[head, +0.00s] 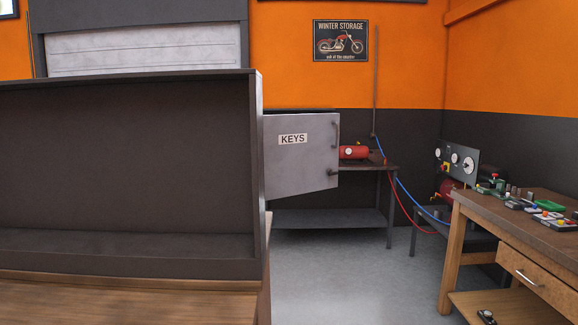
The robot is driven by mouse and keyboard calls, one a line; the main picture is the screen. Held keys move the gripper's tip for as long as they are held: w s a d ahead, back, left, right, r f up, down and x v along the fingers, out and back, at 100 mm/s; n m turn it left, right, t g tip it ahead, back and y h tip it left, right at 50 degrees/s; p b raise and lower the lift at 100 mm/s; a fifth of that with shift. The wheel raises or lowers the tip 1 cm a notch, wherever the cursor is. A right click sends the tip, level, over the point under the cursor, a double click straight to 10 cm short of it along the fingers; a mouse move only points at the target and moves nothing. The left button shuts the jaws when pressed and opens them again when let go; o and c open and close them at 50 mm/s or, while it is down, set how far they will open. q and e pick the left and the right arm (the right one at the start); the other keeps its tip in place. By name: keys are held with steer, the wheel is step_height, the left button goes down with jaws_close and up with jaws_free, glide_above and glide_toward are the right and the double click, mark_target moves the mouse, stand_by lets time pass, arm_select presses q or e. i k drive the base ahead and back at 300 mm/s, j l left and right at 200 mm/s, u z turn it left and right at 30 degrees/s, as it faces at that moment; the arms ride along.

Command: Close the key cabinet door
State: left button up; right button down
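A grey metal door (305,178) with a white KEYS label (293,139) shows just right of centre. It stands at an angle, and its left part meets or passes behind the side of a large dark open box (130,160). Small dark fittings (334,173) sit near the door's right edge. The join between the door and its cabinet is not clear, so I cannot tell how far the door is swung. Neither of my grippers is in view.
The dark box stands on a wooden surface (120,297) at the left and fills the near left. A metal table (375,169) with a red tank (354,152) is behind the door. A wooden workbench (500,215) with tools stands right. Grey floor (345,275) between is clear.

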mark_target(299, 150)
steer(key=i+l, duration=0.1)
steer(key=l, duration=0.25)
steer(key=i+l, duration=0.1)
steer(key=l, duration=0.3)
steer(key=i+l+u, duration=0.1)
steer(key=i+l, duration=0.15)
steer(key=i+l+u, duration=0.1)
steer(key=l, duration=0.35)
steer(key=i+l+u, duration=0.1)
steer(key=i+l, duration=0.2)
steer(key=l, duration=0.1)
